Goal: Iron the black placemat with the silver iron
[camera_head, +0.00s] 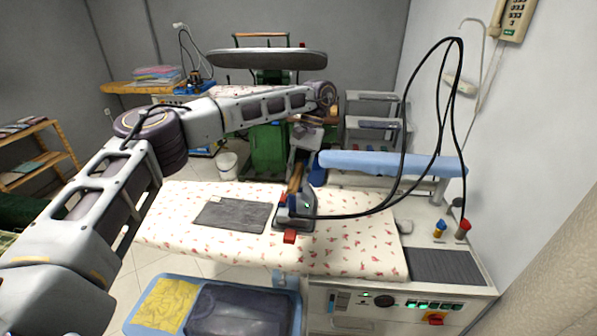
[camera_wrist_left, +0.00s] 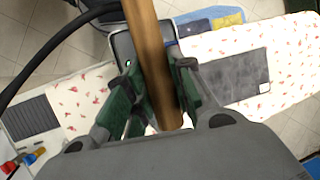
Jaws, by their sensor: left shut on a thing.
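The silver iron (camera_head: 300,208), with a wooden handle (camera_head: 295,178) and a black cord, is over the floral ironing board, just right of the black placemat (camera_head: 235,216). I cannot tell whether its soleplate touches the cloth. The placemat lies flat and looks dark grey; it also shows in the left wrist view (camera_wrist_left: 236,80). My left gripper (camera_wrist_left: 158,98) is shut on the wooden handle (camera_wrist_left: 148,45), one green finger on each side. Part of the iron is hidden by the handle and fingers in that view. My right gripper is not in view.
The ironing board (camera_head: 350,240) is bare right of the iron. The looping cord (camera_head: 405,150) hangs on the right. A control panel (camera_head: 385,303) and dark ridged pad (camera_head: 448,265) are at the right front. A blue basket (camera_head: 160,283) with cloths stands in front.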

